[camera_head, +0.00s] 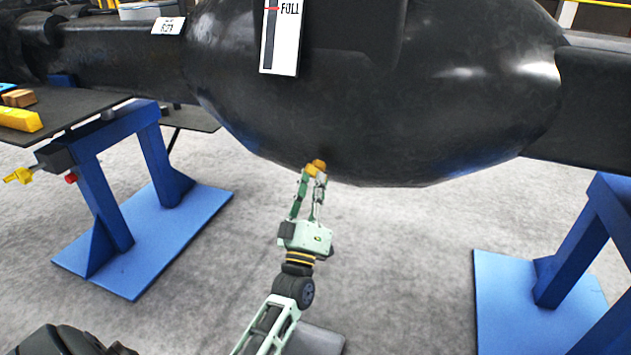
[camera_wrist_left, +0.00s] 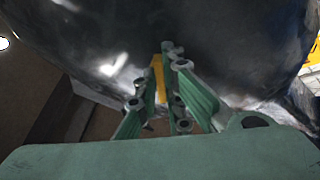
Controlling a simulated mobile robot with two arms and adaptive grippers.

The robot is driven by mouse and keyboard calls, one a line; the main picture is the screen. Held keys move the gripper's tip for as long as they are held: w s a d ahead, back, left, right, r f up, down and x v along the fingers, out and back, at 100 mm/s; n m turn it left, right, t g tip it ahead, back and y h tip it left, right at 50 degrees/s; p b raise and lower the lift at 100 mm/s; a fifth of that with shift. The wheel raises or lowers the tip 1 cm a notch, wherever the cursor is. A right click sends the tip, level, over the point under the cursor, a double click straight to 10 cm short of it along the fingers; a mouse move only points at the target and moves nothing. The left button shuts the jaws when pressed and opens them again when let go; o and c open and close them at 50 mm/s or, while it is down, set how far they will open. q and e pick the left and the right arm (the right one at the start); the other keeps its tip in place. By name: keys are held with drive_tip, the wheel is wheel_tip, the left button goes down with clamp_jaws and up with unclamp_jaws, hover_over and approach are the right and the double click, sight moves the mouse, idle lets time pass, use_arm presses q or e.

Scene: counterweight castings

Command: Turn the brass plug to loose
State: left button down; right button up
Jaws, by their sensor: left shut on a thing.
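The brass plug (camera_head: 317,165) sits at the underside of the big dark casting (camera_head: 390,110) in the head view. It is a small orange-gold piece, and it also shows between the fingers in the left wrist view (camera_wrist_left: 157,72). My left gripper (camera_head: 311,174) reaches up from below and is shut on the plug. In the left wrist view the green fingers (camera_wrist_left: 160,92) stand on either side of it. How far the plug is turned cannot be told. My right gripper does not show in the head view.
Blue stands (camera_head: 140,240) and (camera_head: 520,300) rise from the grey floor on both sides. A dark table (camera_head: 70,110) at the left carries a yellow block (camera_head: 20,119). A gauge marked FULL (camera_head: 281,40) is on the casting. The floor below the casting's middle is open.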

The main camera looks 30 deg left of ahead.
use_arm(q)
drive_tip(key=shift+d+n, duration=0.1)
drive_tip(key=shift+n, duration=0.8)
drive_tip(key=c, duration=1.9)
unclamp_jaws()
drive_tip(key=shift+o, duration=0.2)
drive_tip(key=v, duration=1.2)
drive_tip(key=shift+d+r, duration=0.1)
drive_tip(key=shift+d, duration=0.05)
